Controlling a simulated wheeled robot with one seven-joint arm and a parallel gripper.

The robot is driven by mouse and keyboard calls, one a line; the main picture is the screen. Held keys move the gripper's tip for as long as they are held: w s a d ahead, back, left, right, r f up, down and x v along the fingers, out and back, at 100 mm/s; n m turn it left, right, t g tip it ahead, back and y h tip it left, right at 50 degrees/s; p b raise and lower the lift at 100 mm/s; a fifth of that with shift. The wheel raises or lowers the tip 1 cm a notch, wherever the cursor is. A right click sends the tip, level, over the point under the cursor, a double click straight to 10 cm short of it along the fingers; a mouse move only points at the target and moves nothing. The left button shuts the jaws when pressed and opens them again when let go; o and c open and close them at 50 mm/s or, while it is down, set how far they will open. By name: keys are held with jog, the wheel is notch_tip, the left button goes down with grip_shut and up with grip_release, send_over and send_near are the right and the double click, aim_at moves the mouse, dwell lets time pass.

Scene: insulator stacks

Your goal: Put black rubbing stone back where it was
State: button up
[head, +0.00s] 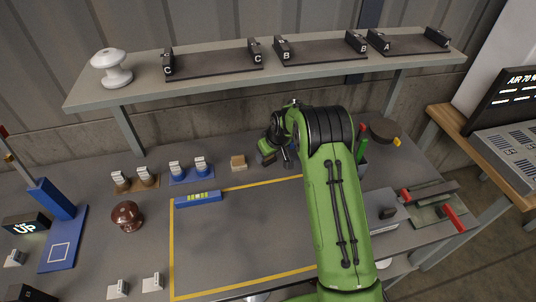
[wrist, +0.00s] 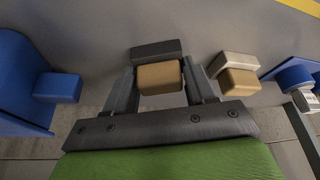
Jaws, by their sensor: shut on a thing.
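In the wrist view, my gripper (wrist: 160,70) has its two fingers on either side of a tan block. The tan block appears to be the handle of the black rubbing stone (wrist: 157,48), whose dark slab shows just beyond it. My gripper is shut on this piece. I cannot tell whether the slab touches the table. In the head view, my gripper (head: 287,157) is at the back of the table, right of a tan block (head: 238,162); the held stone is not clear there. A similar piece, a pale stone with a tan block (wrist: 237,80), sits right of my gripper in the wrist view.
A blue bar (head: 198,198) lies on the yellow-outlined area. Blue and brown holders stand left of the tan block. A brown insulator (head: 127,216) stands further left. The shelf (head: 130,91) with lettered racks spans behind. A dark round item (head: 383,131) is to the right.

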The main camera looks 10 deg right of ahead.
jog(key=o, duration=1)
jog(key=s+r+p, duration=0.1)
jog(key=s+r, duration=0.3)
jog(key=r, duration=0.3)
jog(key=s+r+m, duration=0.1)
jog(key=s+r, duration=0.3)
jog(key=r, duration=0.3)
jog(key=s+r+p, duration=0.1)
jog(key=s+r, duration=0.3)
jog(key=r, duration=0.3)
jog(key=s+r+m, duration=0.1)
jog(key=s, duration=0.8)
jog(key=s+r+m+t+h, duration=0.1)
jog(key=s+r, duration=0.1)
jog(key=s, duration=0.7)
jog(key=s+r+m, duration=0.1)
jog(key=s, duration=0.8)
jog(key=shift+s+r+m+h, duration=0.3)
jog(key=shift+s+r+h, duration=0.1)
